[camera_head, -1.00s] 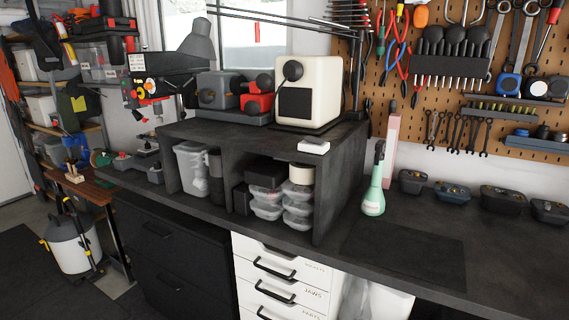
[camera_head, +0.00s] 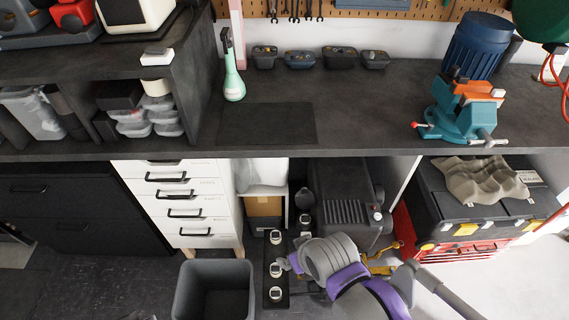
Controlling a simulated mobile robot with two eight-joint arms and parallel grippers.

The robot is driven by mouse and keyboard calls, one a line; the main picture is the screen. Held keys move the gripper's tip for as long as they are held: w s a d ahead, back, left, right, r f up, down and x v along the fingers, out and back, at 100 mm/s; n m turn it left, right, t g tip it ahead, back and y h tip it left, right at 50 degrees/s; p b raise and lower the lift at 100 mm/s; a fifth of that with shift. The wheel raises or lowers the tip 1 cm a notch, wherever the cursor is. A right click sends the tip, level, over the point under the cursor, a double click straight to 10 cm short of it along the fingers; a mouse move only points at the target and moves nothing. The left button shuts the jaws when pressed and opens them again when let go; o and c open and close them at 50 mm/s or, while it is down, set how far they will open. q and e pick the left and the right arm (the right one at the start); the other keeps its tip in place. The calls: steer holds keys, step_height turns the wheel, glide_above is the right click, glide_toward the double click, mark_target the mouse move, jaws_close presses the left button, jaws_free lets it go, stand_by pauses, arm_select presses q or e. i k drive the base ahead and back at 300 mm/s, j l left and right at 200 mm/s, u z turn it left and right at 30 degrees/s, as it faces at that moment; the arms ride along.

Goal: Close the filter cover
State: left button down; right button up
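No part that I can clearly identify as the filter cover shows. I cannot tell whether either carries the cover.
The workbench (camera_head: 300,140) runs across the view with a dark mat (camera_head: 266,124), a spray bottle (camera_head: 232,68) and a teal vise (camera_head: 461,112). A grey bin (camera_head: 213,290), white drawers (camera_head: 172,198) and a black toolbox (camera_head: 480,215) stand below. The bench's middle is clear.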

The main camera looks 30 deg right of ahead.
mark_target(305, 198)
steer(key=z, duration=1.25)
